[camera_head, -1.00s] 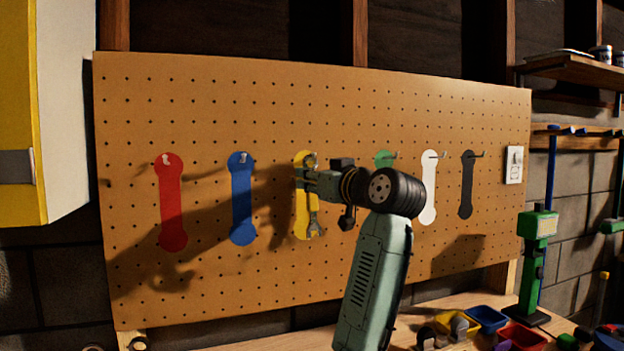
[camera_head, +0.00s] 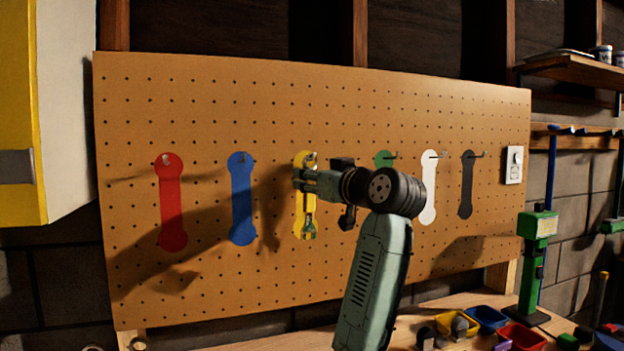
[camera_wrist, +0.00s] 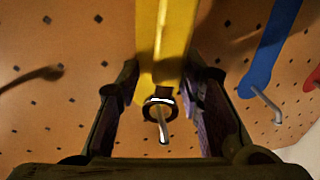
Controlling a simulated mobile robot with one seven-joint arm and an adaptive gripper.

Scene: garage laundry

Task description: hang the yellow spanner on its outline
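The yellow spanner (camera_head: 309,228) hangs against the yellow outline (camera_head: 297,225) on the pegboard, upright, with its open jaw near the outline's lower end. In the wrist view a dark ring end (camera_wrist: 151,112) appears to sit around the metal hook (camera_wrist: 163,132), whose tip sticks out through it. My gripper (camera_head: 298,180) is in front of the upper part of the outline and hides the spanner's middle. In the wrist view its two fingers (camera_wrist: 160,100) stand apart on either side of the ring, with visible gaps. The gripper looks open.
Red (camera_head: 171,205), blue (camera_head: 242,205), green (camera_head: 383,157), white (camera_head: 428,205) and black (camera_head: 466,190) outlines with hooks flank the yellow one. A bench below holds small coloured bins (camera_head: 487,318). A yellow and white cabinet (camera_head: 65,120) stands at the left.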

